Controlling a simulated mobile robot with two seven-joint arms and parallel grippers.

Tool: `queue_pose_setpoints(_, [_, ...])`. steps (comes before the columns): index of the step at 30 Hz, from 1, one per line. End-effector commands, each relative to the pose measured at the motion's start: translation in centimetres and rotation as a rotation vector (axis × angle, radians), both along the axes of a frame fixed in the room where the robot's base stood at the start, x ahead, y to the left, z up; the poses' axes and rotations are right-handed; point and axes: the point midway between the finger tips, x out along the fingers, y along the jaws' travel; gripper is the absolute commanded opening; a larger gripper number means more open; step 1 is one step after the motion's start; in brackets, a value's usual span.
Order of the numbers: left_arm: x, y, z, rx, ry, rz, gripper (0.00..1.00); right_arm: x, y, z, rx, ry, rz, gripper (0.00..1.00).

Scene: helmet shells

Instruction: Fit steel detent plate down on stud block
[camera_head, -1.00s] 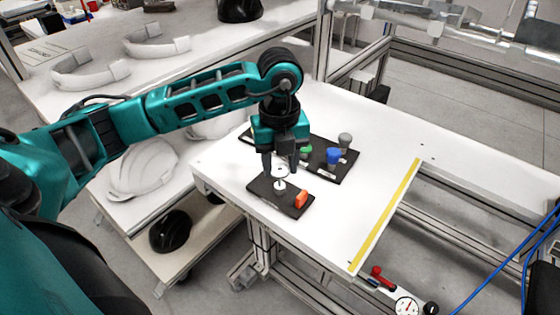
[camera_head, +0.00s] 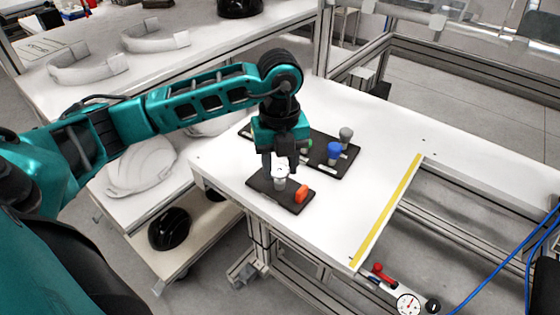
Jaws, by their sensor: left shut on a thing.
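My left gripper (camera_head: 281,164) points down over the near dark base and is shut on the steel detent plate (camera_head: 280,171), a small pale round piece between its fingertips. The stud block (camera_head: 280,185) is a short grey upright piece on the near dark base. The plate is right above or against its top; I cannot tell whether they touch. The fingers hide part of the plate. My right gripper is not in view.
The near dark base (camera_head: 264,188) also bears an orange piece (camera_head: 302,193). Behind it, a longer dark tray (camera_head: 342,170) holds a blue piece (camera_head: 334,150), a grey piece (camera_head: 346,134) and a partly hidden green piece (camera_head: 307,145). The white table is clear toward the yellow strip (camera_head: 388,208).

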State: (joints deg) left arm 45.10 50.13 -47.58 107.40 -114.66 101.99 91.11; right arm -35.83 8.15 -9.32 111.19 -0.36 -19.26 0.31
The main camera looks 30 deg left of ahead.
Motion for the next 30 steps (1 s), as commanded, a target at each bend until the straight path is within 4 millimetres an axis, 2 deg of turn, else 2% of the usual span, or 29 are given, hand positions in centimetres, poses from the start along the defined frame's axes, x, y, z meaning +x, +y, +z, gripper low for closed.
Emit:
queue_pose_setpoints(28, [0.0, 0.0, -2.5, 0.0, 0.0, 0.0, 0.13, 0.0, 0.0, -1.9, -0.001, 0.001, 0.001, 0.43])
queue_pose_setpoints(29, [0.0, 0.0, -2.4, -0.001, -0.001, 0.0, 0.45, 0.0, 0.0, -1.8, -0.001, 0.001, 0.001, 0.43])
queue_pose_setpoints(30, [0.0, 0.0, -2.3, -0.001, -0.001, 0.0, 0.49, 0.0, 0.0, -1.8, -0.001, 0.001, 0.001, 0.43])
